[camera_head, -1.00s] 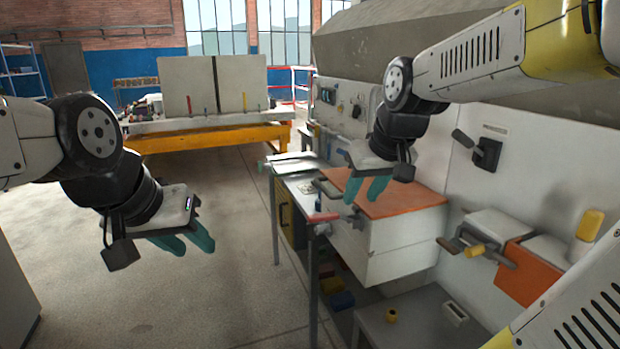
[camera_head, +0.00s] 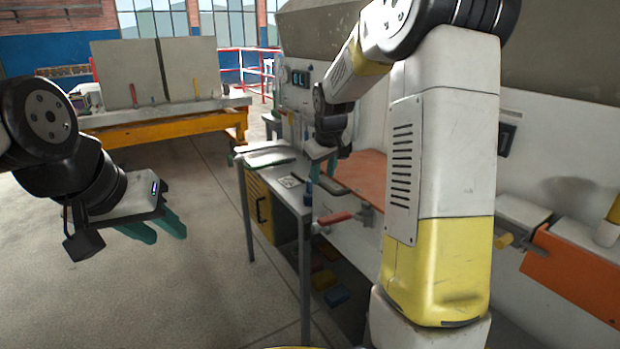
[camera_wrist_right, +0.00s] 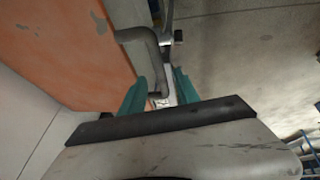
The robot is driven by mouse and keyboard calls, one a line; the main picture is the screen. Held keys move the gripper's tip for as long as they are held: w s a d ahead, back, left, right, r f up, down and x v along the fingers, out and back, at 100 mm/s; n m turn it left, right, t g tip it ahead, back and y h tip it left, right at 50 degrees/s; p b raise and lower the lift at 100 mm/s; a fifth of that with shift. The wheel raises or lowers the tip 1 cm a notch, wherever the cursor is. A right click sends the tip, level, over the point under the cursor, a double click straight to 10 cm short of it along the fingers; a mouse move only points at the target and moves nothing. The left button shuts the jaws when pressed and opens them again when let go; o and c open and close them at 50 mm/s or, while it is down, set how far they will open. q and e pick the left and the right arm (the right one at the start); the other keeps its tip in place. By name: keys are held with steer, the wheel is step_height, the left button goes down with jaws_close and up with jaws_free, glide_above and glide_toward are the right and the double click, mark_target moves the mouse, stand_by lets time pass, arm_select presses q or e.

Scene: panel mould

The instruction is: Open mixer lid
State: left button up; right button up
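An orange panel (camera_head: 362,176), seemingly the mixer lid, lies flat on a white box; my right arm hides part of it. In the right wrist view the orange panel (camera_wrist_right: 60,45) fills the upper left, with a bent grey handle (camera_wrist_right: 146,48) at its edge. My right gripper (camera_head: 320,165) is at the panel's far left end. In the wrist view its teal fingers (camera_wrist_right: 159,92) are apart, with the handle's lower end between them; contact cannot be told. My left gripper (camera_head: 162,232) is open and empty over the floor at the left.
An orange part (camera_head: 575,272) is at the right. A yellow-framed table (camera_head: 165,135) stands at the back. Floor at the left is clear.

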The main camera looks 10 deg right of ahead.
steer(key=shift+x, duration=1.3)
jaws_close()
stand_by(0.5)
